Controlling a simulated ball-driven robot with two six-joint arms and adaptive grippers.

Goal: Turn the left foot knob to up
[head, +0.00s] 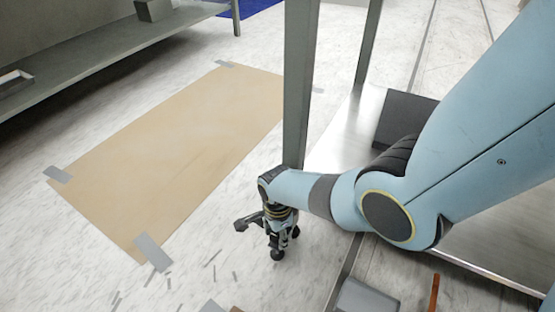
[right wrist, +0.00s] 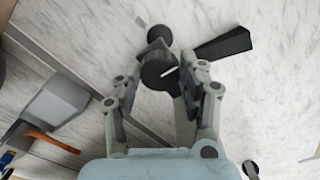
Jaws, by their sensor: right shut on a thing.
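A black foot knob (right wrist: 158,72) with a round body shows between the fingers in the right wrist view. A flat black lever (right wrist: 222,45) points off to its right, and a small dark ball (right wrist: 160,35) lies just beyond it. My right gripper (right wrist: 165,78) has its fingers on either side of the round body and is shut on it. In the head view my right gripper (head: 278,240) points down low over the floor, beside the foot of a metal post. A dark piece (head: 247,222) sticks out to its left. My left gripper is not in view.
A tan sheet (head: 170,160) is taped to the pale floor at left. A grey post (head: 298,90) rises behind my right gripper. A grey shelf (head: 110,50) stands at upper left. A grey dustpan-like thing (right wrist: 52,105) and an orange stick (right wrist: 50,140) lie nearby.

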